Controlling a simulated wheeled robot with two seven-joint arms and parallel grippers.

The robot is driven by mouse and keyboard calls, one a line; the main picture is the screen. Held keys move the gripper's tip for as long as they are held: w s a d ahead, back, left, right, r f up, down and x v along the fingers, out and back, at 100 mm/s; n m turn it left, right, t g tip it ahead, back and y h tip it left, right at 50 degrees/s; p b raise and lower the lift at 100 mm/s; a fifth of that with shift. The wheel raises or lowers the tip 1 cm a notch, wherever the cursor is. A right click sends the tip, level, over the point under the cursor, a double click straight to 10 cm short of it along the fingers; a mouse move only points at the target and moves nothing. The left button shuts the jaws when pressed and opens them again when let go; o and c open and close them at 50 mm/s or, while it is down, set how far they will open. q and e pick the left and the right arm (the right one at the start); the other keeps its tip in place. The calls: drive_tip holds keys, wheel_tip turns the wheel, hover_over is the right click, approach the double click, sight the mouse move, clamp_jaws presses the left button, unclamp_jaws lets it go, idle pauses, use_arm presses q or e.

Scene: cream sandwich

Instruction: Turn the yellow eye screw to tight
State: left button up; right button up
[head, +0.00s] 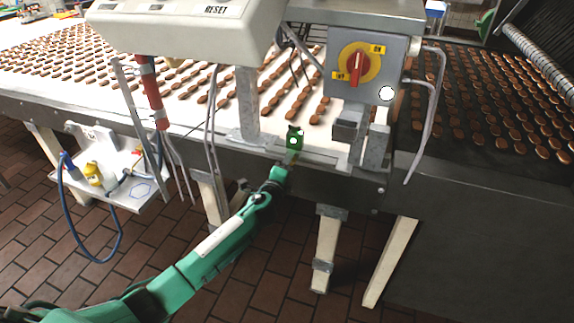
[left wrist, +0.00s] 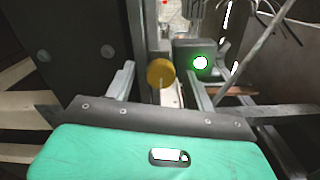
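The yellow eye screw (left wrist: 160,72) shows in the left wrist view as a round yellow head just above the middle. It faces the camera, with a small pale mark low on it. My left gripper (left wrist: 163,85) has its two grey fingers apart, one on each side of the screw head in the picture; I cannot tell whether they touch it. In the head view my left gripper (head: 291,158) reaches the conveyor's front edge, just below a small green block (head: 295,138). The screw cannot be made out there. My right gripper is out of view.
A control box with a red-and-yellow switch (head: 356,66) stands right of the gripper. A conveyor (head: 232,128) carries many brown biscuits. A grey box with a white light (left wrist: 200,62) sits right of the screw. A side shelf (head: 140,190) holds bottles and a blue hose.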

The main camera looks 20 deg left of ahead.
use_arm(q)
drive_tip(key=s+b, duration=0.1)
drive_tip(key=s, duration=1.2)
drive_tip(key=shift+s+a+b, duration=0.25)
drive_tip(key=shift+s+b, duration=0.1)
drive_tip(key=shift+s, duration=0.05)
